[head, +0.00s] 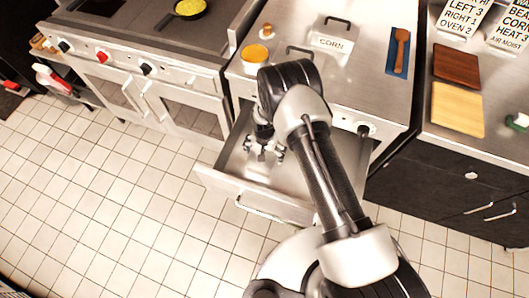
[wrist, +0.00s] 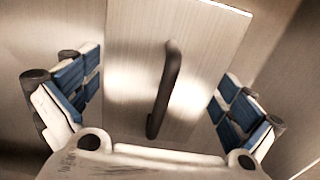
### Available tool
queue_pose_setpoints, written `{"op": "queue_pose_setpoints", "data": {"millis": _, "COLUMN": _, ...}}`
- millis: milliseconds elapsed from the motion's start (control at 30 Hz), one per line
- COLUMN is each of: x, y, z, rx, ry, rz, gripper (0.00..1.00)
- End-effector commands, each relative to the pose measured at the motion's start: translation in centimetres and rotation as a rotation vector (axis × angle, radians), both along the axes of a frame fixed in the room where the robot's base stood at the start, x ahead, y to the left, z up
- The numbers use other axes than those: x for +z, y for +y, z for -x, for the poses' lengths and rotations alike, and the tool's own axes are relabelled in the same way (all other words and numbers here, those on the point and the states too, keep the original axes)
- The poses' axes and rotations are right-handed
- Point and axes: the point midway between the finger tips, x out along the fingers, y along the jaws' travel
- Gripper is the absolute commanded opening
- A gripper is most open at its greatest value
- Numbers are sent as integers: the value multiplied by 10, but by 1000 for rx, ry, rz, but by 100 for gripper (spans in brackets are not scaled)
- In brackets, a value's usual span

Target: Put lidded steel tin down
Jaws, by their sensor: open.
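The lidded steel tin shows in the wrist view as a brushed steel lid (wrist: 128,65) with a black bar handle (wrist: 167,90) across its middle. My gripper (wrist: 157,92) is open, its blue-padded fingers spread either side of the handle and apart from it. In the head view my gripper (head: 264,152) points down inside the open drawer (head: 290,181). There the tin is hard to make out under the gripper. Whether it rests fully on the drawer floor cannot be told.
On the counter above stand a lidded tin marked CORN (head: 332,42), another black-handled lid partly behind my arm, and an orange-topped pot (head: 255,54). A wooden spoon lies on a blue rest (head: 400,66). The drawer walls are close around my gripper. The tiled floor (head: 110,190) is clear to the left.

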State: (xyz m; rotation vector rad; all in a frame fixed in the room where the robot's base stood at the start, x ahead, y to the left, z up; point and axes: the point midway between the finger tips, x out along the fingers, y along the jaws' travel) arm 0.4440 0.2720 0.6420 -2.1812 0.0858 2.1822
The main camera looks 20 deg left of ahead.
Motion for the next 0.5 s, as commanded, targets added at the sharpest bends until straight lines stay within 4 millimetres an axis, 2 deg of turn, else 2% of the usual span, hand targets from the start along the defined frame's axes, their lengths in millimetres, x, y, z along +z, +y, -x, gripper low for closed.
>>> {"op": "queue_pose_setpoints", "data": {"millis": 167, "x": 28, "y": 1, "z": -1, "rx": 0, "ry": -3, "rz": -2, "gripper": 100}}
{"op": "queue_pose_setpoints", "data": {"millis": 500, "x": 100, "y": 0, "z": -1, "rx": 0, "ry": -2, "rz": -2, "gripper": 100}}
